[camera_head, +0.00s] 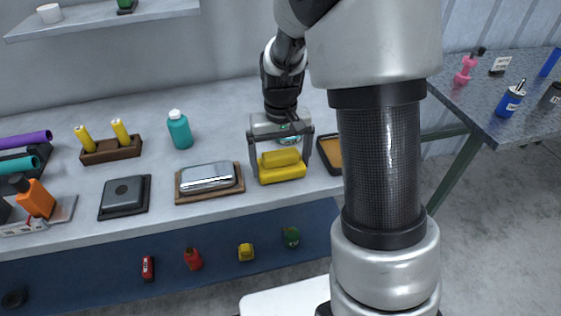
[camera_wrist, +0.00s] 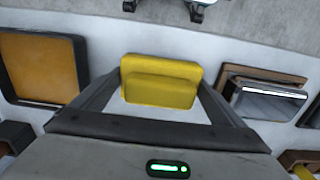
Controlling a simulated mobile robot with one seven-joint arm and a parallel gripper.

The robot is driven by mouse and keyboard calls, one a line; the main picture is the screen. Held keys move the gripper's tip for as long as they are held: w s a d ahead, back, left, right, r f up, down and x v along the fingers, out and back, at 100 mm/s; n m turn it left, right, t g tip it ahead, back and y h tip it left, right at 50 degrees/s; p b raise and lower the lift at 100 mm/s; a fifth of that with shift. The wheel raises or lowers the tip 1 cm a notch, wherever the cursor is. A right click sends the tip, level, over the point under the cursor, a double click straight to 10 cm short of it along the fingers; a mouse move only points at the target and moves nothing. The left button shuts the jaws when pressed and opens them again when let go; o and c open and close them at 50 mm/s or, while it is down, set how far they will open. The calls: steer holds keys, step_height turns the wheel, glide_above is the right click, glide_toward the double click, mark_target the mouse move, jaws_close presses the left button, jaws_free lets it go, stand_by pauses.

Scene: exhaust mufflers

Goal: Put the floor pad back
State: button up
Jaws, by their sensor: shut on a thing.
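A yellow stepped block (camera_head: 283,174), which may be the floor pad, is between the fingers of my gripper (camera_head: 281,158) over the pale workbench. The wrist view shows the yellow block (camera_wrist: 160,90) between both fingertips of my gripper (camera_wrist: 160,88), with one finger at each side. My gripper is shut on it. I cannot tell whether the block touches the bench. A dark-framed tray with an orange-brown inside (camera_head: 329,152) lies just right of it, partly hidden by my arm. This tray (camera_wrist: 42,65) looks empty in the wrist view.
Left of the block, a chrome muffler-like case (camera_head: 207,176) sits on a wooden tray (camera_head: 180,196). Further left are a black square piece (camera_head: 123,194), a teal bottle (camera_head: 180,130) and a wooden holder (camera_head: 112,151) with yellow cylinders. A grey side table (camera_head: 478,97) stands at right.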

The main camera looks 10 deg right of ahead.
mark_target(281, 153)
steer(key=shift+f, duration=0.1)
steer(key=o, duration=0.6)
steer(key=shift+o, duration=0.2)
step_height(281, 153, up, 12)
steer(key=shift+r+p, duration=0.15)
steer(key=shift+p, duration=1.05)
steer(key=s+r+t, duration=0.3)
steer(key=s+r, duration=0.2)
steer(key=s, duration=0.4)
steer(key=s+r+t, duration=0.3)
steer(key=s+r, duration=0.2)
steer(key=s, duration=0.5)
step_height(281, 153, up, 14)
steer(key=p, duration=1.3)
steer(key=shift+w+f+p, duration=0.15)
steer(key=shift+w+p, duration=0.2)
steer(key=shift+p, duration=0.05)
